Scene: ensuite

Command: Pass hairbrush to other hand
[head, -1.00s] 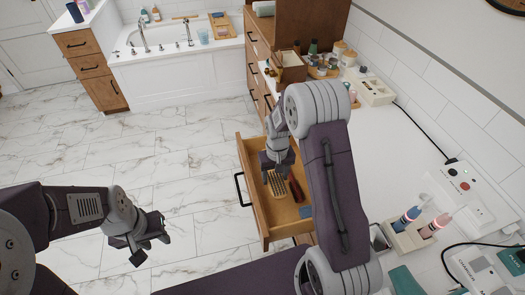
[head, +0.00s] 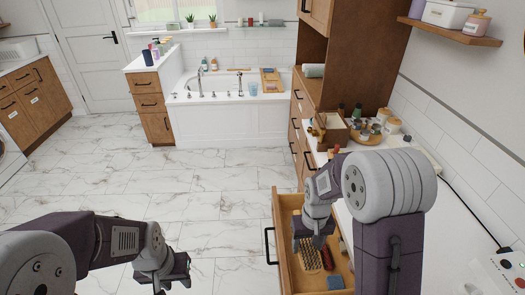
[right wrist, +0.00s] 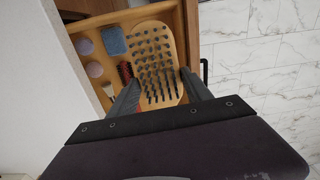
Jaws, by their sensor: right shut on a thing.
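The hairbrush is a pale wooden paddle with dark bristles. It shows large in the right wrist view (right wrist: 155,50), between the two fingers of my right gripper (right wrist: 160,82), which is shut on it. In the head view the hairbrush (head: 311,258) shows just below my right gripper (head: 313,238), over the open drawer (head: 284,208). How far it is above the drawer floor I cannot tell. My left gripper (head: 172,276) is open and empty over the floor, to the left of the drawer.
A red round brush (right wrist: 125,72) and a blue block (right wrist: 113,41) lie in the drawer, with several round items beside them. The counter (head: 440,235) is on the right, with a wooden box (head: 334,131) and jars behind. Open marble floor lies left of the drawer.

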